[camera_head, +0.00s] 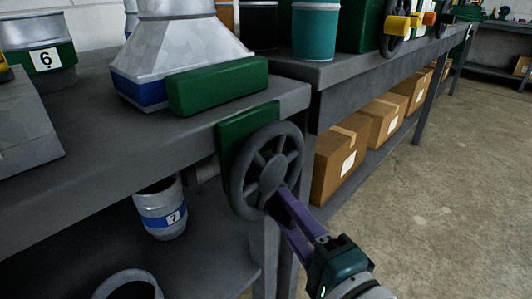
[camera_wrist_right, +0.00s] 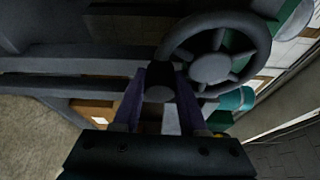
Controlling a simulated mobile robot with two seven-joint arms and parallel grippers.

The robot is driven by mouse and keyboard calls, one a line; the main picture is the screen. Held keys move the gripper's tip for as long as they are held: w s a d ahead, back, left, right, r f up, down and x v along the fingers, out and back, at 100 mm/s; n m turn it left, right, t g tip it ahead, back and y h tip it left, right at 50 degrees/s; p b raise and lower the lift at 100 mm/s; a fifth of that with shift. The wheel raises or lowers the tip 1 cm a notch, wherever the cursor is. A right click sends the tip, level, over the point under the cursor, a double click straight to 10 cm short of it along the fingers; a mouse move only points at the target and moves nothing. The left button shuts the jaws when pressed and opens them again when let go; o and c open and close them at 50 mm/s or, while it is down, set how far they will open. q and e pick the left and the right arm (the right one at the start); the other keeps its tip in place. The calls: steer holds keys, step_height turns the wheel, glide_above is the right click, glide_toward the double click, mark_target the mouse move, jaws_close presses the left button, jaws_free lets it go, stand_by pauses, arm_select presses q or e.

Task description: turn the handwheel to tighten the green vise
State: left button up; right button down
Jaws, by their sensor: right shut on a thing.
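The green vise is at the bench corner in the head view: a long green jaw block (camera_head: 218,88) lies on the bench top, and a green plate (camera_head: 236,132) is on the bench's front edge. The dark grey spoked handwheel (camera_head: 266,171) stands upright in front of that plate. It also shows in the right wrist view (camera_wrist_right: 213,66). My right gripper (camera_head: 281,198) reaches up from the lower right. Its purple fingers are shut on the handwheel's dark knob (camera_wrist_right: 160,84) at the lower right of the rim. My left gripper is in neither view.
A grey metal duct piece (camera_head: 186,45) with a blue lower band stands right behind the jaw block. A teal can (camera_head: 314,30) stands on the bench (camera_head: 360,67) to the right. Cardboard boxes (camera_head: 338,163) sit on its lower shelf. Open concrete floor (camera_head: 440,190) lies at right.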

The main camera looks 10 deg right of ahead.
mark_target(239, 203)
steer(key=m+p, duration=0.1)
steer(key=s+a+m+g+p, duration=0.1)
steer(key=a+m+g+p, duration=0.1)
steer(key=shift+s+r+m, duration=0.25)
steer(key=shift+r+m, duration=0.15)
steer(key=m+g+p, duration=0.1)
steer(key=s+a+r+m+y+p, duration=0.1)
steer(key=m, duration=0.1)
steer(key=shift+s+a+g, duration=0.15)
steer(key=shift+a+g, duration=0.1)
steer(key=shift+g, duration=0.15)
steer(key=r+m+p, duration=0.1)
steer(key=a+r+m+g+y+p, duration=0.1)
steer(key=m, duration=0.1)
steer(key=shift+s+m+g+y, duration=0.3)
steer(key=shift+s, duration=0.1)
steer(key=r+m+p, duration=0.1)
steer(key=r+m+g+y+p, duration=0.1)
steer(key=shift+s+a+r+m+y, duration=0.1)
steer(key=shift+s+a+m+y, duration=0.05)
steer(key=shift+a+m+y, duration=0.2)
steer(key=shift+d+r+m+g+p, duration=0.15)
steer(key=shift+m+g+p, duration=0.15)
steer(key=shift+m+p, duration=0.2)
steer(key=c, duration=0.7)
jaws_free()
steer(key=shift+c, duration=0.2)
